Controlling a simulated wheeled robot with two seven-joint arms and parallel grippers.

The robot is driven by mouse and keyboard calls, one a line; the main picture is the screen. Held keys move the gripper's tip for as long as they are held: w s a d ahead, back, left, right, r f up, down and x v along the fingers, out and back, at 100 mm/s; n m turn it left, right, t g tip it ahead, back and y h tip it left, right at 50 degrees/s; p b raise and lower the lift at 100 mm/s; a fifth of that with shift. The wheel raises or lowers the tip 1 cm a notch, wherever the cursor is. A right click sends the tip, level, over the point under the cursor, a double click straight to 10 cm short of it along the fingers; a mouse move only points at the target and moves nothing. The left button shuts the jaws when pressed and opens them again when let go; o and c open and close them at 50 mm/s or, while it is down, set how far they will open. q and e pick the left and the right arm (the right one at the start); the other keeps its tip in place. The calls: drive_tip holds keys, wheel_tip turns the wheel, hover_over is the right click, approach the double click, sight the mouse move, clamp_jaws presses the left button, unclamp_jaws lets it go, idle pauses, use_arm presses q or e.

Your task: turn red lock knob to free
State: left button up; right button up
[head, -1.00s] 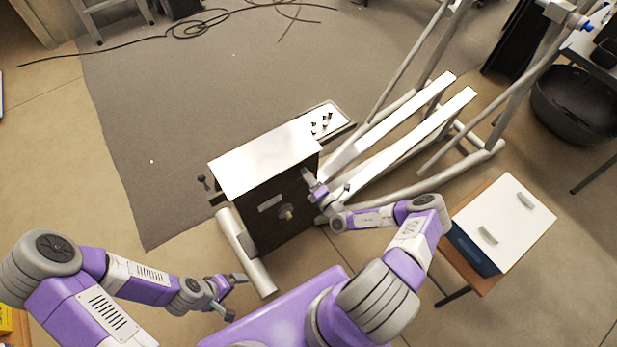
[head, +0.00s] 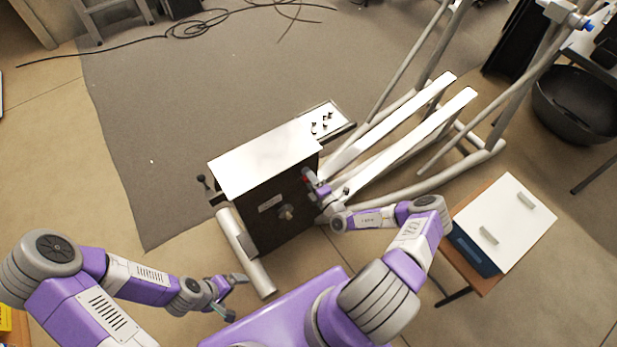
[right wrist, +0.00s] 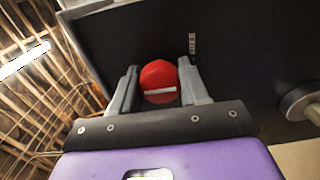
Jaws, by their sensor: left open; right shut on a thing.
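The red lock knob (right wrist: 159,80) is on the dark side panel of the elliptical's box (head: 265,160). It has a pale bar across its face, lying nearly level in the right wrist view. A small FREE label (right wrist: 192,46) is on the panel above and right of it. My right gripper (right wrist: 160,85) is shut on the knob, with one finger on each side. My left gripper (head: 236,293) is open and empty, low and left of the box.
A grey cylinder foot (head: 245,252) lies along the box's front. A round fitting (right wrist: 300,100) sticks out of the panel right of the knob. White pedal rails (head: 400,135) run behind my right arm. A white-topped cabinet (head: 505,222) stands at right.

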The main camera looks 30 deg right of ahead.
drive_tip(key=o, duration=1.1)
drive_tip(key=shift+c, duration=0.2)
drive_tip(key=s+p, duration=0.1)
drive_tip(key=s, duration=0.6)
drive_tip(key=shift+s+d, duration=0.3)
